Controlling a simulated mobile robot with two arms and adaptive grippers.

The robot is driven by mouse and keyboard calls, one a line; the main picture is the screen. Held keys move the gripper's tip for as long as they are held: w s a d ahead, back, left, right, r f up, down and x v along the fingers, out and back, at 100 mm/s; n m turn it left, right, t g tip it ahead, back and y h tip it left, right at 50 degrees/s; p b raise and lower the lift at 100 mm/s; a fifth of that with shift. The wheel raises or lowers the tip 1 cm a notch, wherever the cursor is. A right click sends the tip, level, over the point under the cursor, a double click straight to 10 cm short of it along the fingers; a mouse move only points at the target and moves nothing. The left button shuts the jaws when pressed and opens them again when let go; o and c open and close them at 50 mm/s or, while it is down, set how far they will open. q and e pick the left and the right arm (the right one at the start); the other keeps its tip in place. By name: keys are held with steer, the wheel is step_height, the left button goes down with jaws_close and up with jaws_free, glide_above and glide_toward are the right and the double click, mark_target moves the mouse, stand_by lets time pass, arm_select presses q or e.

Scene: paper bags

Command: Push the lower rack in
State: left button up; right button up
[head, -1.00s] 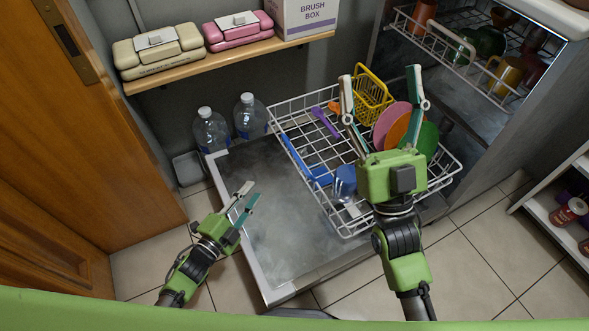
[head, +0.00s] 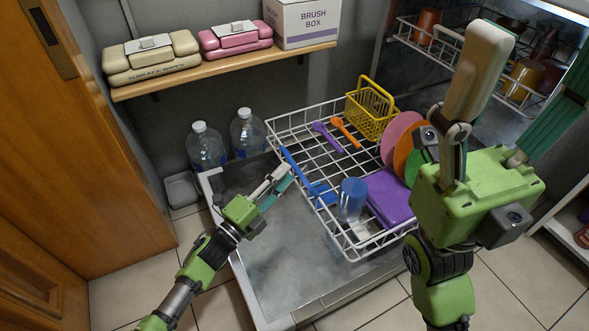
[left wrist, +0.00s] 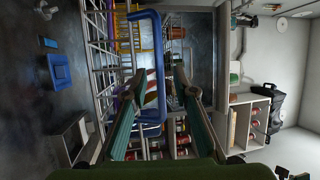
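The lower rack (head: 346,238) is a white wire basket pulled out over the lowered dishwasher door (head: 285,270). It holds a yellow basket (head: 369,112), a blue cup (head: 352,197), a purple item (head: 388,196), purple and orange utensils, a long blue utensil (head: 294,162) and upright plates (head: 398,135). My left gripper (head: 279,172) is open at the rack's near left side; whether it touches is unclear. In the left wrist view its fingers (left wrist: 161,80) are apart, with the rack (left wrist: 100,50) to the left and a blue bar ahead. My right gripper (head: 535,65) is open, raised near the camera, over the dishwasher side.
The upper rack (head: 440,45) inside the dishwasher holds mugs and cups. Two water bottles (head: 206,146) stand by the wall left of the rack. A wooden shelf (head: 225,72) above holds cases and a brush box (head: 305,22). A wooden door (head: 75,150) is at left.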

mark_target(294, 164)
arm_select(q)
steer(key=b+x, duration=0.1)
steer(key=x, duration=0.3)
steer(key=shift+w+d, duration=0.25)
steer(key=shift+w, duration=0.05)
jaws_close()
